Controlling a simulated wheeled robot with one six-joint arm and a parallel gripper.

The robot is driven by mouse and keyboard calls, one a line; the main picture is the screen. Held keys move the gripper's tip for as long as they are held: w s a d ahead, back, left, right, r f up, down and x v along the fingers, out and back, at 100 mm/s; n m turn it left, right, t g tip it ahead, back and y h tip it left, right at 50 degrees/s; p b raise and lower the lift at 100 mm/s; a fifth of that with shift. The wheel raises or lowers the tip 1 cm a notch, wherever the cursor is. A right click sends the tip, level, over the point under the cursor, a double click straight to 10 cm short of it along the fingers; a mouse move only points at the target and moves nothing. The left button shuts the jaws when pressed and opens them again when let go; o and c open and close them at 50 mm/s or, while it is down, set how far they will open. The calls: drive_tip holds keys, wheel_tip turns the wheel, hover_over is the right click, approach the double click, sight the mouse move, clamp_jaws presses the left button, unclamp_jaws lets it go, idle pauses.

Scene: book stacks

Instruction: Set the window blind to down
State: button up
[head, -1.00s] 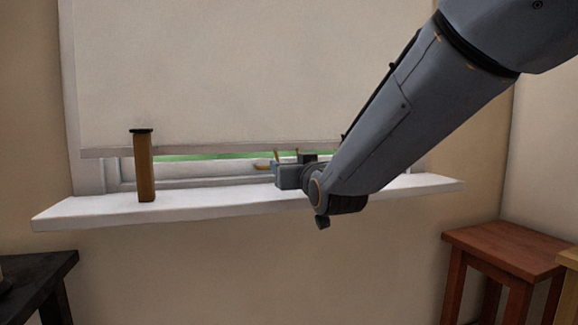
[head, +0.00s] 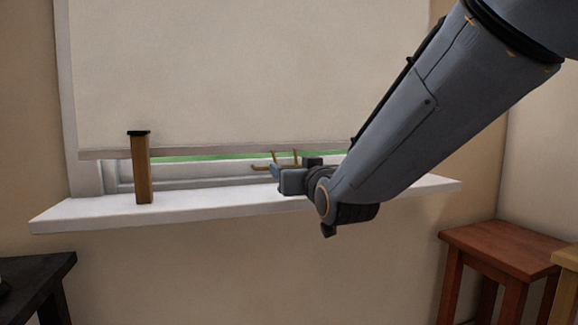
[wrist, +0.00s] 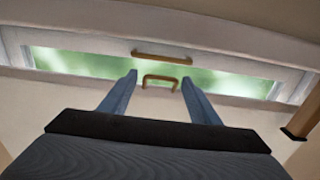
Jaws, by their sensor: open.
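The cream window blind (head: 240,75) hangs over most of the window, its bottom edge a little above the sill. A strip of green-lit glass (head: 210,156) shows below it. In the wrist view, which looks upside down, a brass pull handle (wrist: 160,77) is at the blind's edge (wrist: 75,88). A second brass bar (wrist: 162,58) lies beyond it, by the window frame. My gripper (wrist: 159,82) is open, its blue fingers on either side of the pull handle in the picture; contact cannot be told. In the head view my gripper (head: 276,170) is partly hidden by its own wrist.
A brown post with a dark cap (head: 141,168) stands on the white sill (head: 95,212), left of my gripper. A red-brown stool (head: 505,245) stands at right and a dark table (head: 35,275) at left. The sill between post and gripper is clear.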

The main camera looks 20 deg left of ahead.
drive_tip(key=shift+p+v, duration=0.35)
drive_tip(key=shift+v, duration=1.8)
drive_tip(key=shift+r, duration=0.1)
drive_tip(key=c, duration=0.6)
drive_tip(key=shift+s+d+r+p, duration=0.1)
drive_tip(key=shift+s+r+p, duration=0.15)
drive_tip(key=shift+p, duration=0.55)
drive_tip(key=c, duration=0.4)
drive_tip(key=shift+h, duration=0.3)
drive_tip(key=s+r+p, duration=0.1)
drive_tip(key=p, duration=0.3)
drive_tip(key=s+d+r+p, duration=0.1)
drive_tip(key=r+p, duration=0.1)
drive_tip(key=p, duration=0.2)
drive_tip(key=s+d+r+p, duration=0.1)
drive_tip(key=s+r+p, duration=0.1)
drive_tip(key=p, duration=0.3)
drive_tip(key=shift+r, duration=0.15)
clamp_jaws()
drive_tip(key=p, duration=0.1)
drive_tip(key=s+p, duration=0.1)
drive_tip(key=shift+d+r+g+p, duration=0.2)
drive_tip(key=shift+r+g+p, duration=0.1)
drive_tip(key=shift+r, duration=0.05)
